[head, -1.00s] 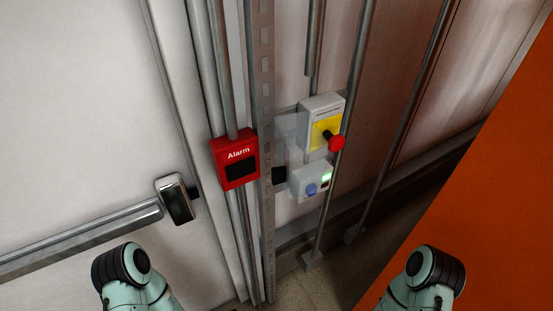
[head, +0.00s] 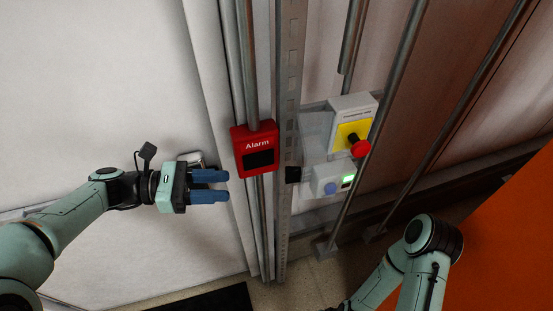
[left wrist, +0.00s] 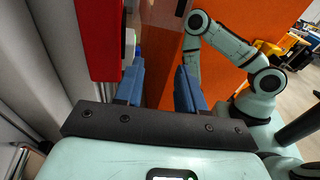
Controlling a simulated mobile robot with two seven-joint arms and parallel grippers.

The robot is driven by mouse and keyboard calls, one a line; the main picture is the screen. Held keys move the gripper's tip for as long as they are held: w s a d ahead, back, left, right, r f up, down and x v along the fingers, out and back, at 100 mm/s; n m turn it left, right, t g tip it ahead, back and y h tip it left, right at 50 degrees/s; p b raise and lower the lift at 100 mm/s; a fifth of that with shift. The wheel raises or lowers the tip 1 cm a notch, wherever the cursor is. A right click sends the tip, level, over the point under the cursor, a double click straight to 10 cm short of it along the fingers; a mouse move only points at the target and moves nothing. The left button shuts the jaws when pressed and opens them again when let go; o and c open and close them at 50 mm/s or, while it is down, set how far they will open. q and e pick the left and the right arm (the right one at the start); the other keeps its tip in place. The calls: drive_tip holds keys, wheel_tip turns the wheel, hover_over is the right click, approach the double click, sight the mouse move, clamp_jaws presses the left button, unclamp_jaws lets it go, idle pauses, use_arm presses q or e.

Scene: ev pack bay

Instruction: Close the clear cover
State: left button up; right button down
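A pale, see-through panel, which looks like the clear cover (head: 315,128), stands out to the left of a white box with a yellow face (head: 354,122) and red knob. It appears swung open, as the yellow face and knob are uncovered. In the left wrist view, a see-through sheet (left wrist: 163,12) shows at the top between the fingers; I cannot tell if it is the cover. My left gripper (head: 227,186) is open and empty, pointing right, in front of the door and left of the cover. Its blue fingers (left wrist: 158,88) are apart. My right gripper is out of view.
A red Alarm box (head: 255,150) on pipes stands between my left gripper and the cover. A slotted post (head: 290,95) is just right of it. Below the yellow-faced box is a grey box with a green light (head: 333,179). Metal bars (head: 400,80) stand at right. An orange panel (head: 510,240) is at lower right.

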sight(309, 157)
use_arm(q)
wheel_tip(309, 157, up, 6)
drive_tip(key=s+h, duration=0.2)
drive_tip(key=w+d, duration=0.1)
drive_tip(key=d, duration=1.1)
drive_tip(key=shift+w+d+r+m+g+p, duration=0.15)
drive_tip(key=shift+w+d+m+g+p, duration=0.15)
drive_tip(key=shift+d+p, duration=0.1)
clamp_jaws()
